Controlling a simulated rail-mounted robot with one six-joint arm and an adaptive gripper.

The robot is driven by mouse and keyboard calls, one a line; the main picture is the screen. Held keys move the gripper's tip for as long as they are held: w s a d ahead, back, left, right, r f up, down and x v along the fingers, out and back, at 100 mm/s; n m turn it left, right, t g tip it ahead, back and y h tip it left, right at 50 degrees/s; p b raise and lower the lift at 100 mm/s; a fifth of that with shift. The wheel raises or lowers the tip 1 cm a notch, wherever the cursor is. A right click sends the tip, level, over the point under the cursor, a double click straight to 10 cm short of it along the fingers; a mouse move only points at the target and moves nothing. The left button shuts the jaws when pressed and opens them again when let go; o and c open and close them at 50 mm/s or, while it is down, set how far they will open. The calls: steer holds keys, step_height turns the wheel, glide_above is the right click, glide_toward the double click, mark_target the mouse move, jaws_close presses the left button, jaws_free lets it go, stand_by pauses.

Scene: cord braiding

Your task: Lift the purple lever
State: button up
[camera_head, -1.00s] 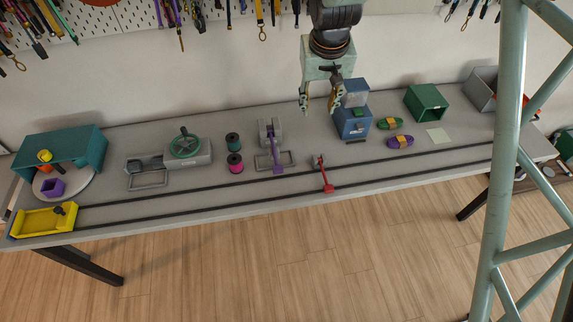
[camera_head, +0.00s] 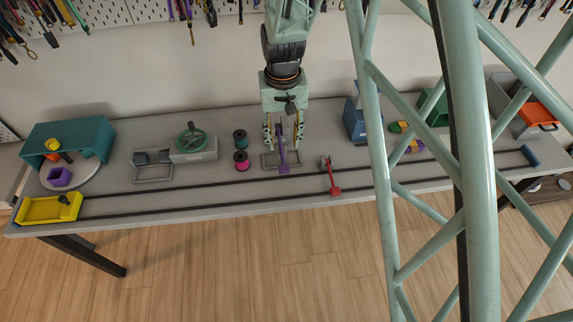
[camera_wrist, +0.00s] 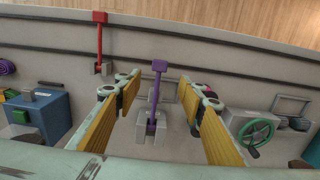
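In the head view my gripper hides the back of the lever's base.
Teal and pink spools (camera_head: 241,160) and a green handwheel (camera_head: 192,138) stand to the left. Two dark rails run along the bench's front. My frame struts cover the right side.

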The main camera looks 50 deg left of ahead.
mark_target(284, 168)
steer(key=shift+f, duration=0.2)
steer(key=shift+f+p, duration=0.6)
steer(key=shift+f, duration=6.1)
steer(key=c, duration=1.1)
steer(key=shift+r, duration=0.2)
